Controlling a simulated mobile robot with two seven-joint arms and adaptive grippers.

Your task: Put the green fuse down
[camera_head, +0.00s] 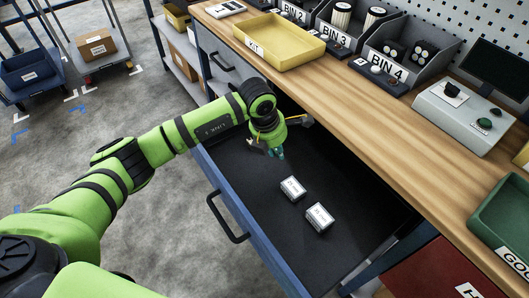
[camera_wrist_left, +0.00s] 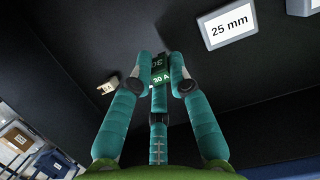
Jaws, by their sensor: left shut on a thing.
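My left gripper (camera_head: 274,152) is over the left part of the open dark drawer (camera_head: 355,190). In the left wrist view its teal fingers (camera_wrist_left: 158,88) are shut on the green fuse (camera_wrist_left: 160,68), which is marked "30 A". In the head view the fuse cannot be told apart from the fingers. I cannot tell whether the fuse touches the drawer floor. My right gripper is not in view.
Two white boxes (camera_head: 292,188) (camera_head: 319,217) lie in the drawer; one reads "25 mm" in the left wrist view (camera_wrist_left: 226,24). A small beige item (camera_wrist_left: 107,87) shows there too. The yellow kit tray (camera_head: 280,55) stands on the wooden worktop. The drawer floor around the boxes is clear.

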